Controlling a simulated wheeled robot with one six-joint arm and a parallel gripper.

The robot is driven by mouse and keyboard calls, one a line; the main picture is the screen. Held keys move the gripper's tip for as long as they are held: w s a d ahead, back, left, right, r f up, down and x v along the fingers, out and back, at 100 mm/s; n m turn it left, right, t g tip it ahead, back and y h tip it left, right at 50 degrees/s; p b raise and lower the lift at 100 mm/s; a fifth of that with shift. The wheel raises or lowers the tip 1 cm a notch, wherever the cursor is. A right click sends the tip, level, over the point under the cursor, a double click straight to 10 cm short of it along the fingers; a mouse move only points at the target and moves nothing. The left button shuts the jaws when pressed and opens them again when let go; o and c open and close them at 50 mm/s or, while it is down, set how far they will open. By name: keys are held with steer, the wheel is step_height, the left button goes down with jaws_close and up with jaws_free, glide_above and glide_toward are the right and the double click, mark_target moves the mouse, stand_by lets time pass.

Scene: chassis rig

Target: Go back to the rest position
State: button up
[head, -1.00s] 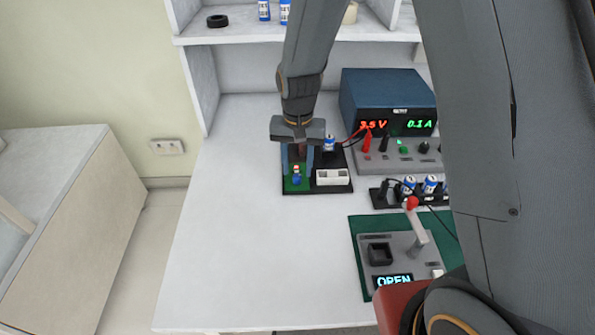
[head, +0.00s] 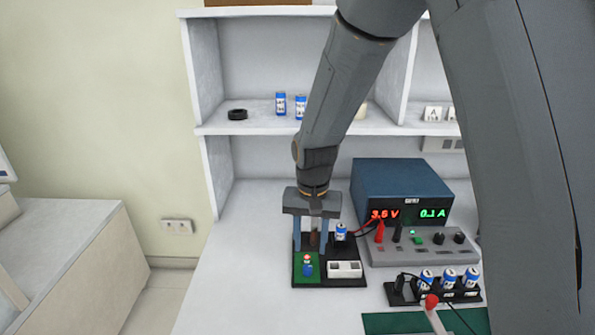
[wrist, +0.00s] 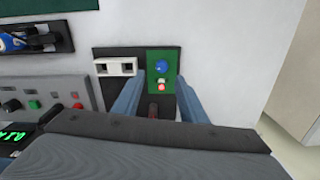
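My gripper (head: 315,243) hangs over the black board (head: 352,282) on the bench. Its two blue-grey fingers are apart, with no object clamped between them. In the wrist view, the open fingers (wrist: 159,82) frame a brown upright piece (wrist: 153,108), which stands clear of both. The green plate (head: 300,276) on the board carries a small red, white and blue part (head: 307,264). A blue-and-white cell (head: 341,231) and a white two-slot block (head: 345,269) are on the same board.
A blue power supply (head: 402,192) reading 3.6 V and 0.1 A stands on the right, its grey control panel (head: 425,248) in front. A rack with several cells (head: 449,279) and a red-knobbed lever (head: 431,301) are nearer. A shelf (head: 260,121) rises behind. Bare bench lies at front left.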

steer(key=s+d+r+n, duration=0.1)
steer(key=s+d+r, duration=0.1)
steer(key=s+d, duration=0.5)
steer(key=s+d+r+n, duration=0.1)
steer(key=s+d+r, duration=0.2)
steer(key=s+d, duration=0.4)
steer(key=shift+s+d+r+t, duration=0.15)
steer(key=shift+s+d+t, duration=0.05)
steer(key=shift+s+t, duration=0.25)
